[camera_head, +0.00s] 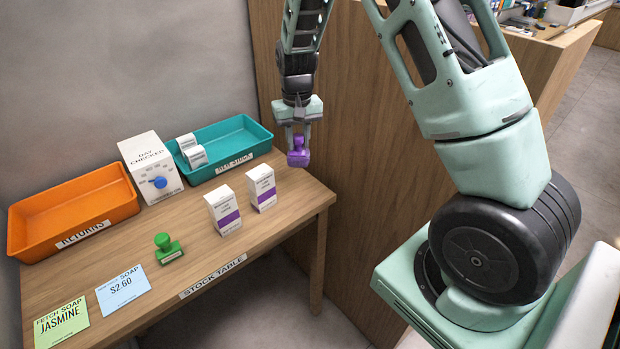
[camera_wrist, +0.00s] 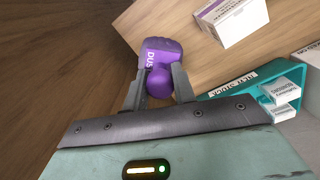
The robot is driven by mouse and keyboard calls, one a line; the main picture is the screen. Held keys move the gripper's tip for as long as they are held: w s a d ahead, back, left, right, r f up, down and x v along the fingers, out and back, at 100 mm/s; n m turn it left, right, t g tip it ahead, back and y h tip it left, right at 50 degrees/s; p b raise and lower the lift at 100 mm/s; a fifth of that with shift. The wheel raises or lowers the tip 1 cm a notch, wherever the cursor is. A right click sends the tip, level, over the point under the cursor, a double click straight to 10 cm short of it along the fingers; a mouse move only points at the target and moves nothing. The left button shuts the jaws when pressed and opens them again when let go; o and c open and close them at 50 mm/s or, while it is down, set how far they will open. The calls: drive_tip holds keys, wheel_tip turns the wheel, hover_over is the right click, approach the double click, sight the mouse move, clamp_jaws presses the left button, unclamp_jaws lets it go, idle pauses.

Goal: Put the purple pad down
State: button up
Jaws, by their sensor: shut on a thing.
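The purple pad (camera_head: 298,157), a small stamp-like block with a rounded knob, hangs between the fingers of my gripper (camera_head: 298,143). My gripper is shut on its knob. The pad is held up near the right end of the stock table (camera_head: 282,222); its exact height above the top is hard to tell. In the wrist view the purple pad (camera_wrist: 163,48) shows part of a word in white letters on its side, and its knob sits between the fingertips (camera_wrist: 158,80).
On the table stand an orange returns tray (camera_head: 110,203), a white day checker box (camera_head: 143,150), a teal tray (camera_head: 258,131) holding small white boxes, two white-and-purple cartons (camera_head: 222,196) (camera_head: 261,176), a green stamp (camera_head: 168,254) and two cards (camera_head: 122,291) (camera_head: 60,318). Bare wood lies right of the cartons.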

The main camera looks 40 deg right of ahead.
drive_tip(key=shift+w+d+f, duration=0.15)
drive_tip(key=shift+d, duration=0.1)
wheel_tip(320, 180, down, 9)
drive_tip(key=shift+f+p, duration=0.2)
drive_tip(key=shift+p, duration=0.75)
drive_tip(key=shift+f, duration=0.2)
drive_tip(key=o, duration=0.8)
drive_tip(key=shift+o, duration=0.4)
drive_tip(key=shift+r, duration=0.1)
drive_tip(key=shift+r, duration=0.1)
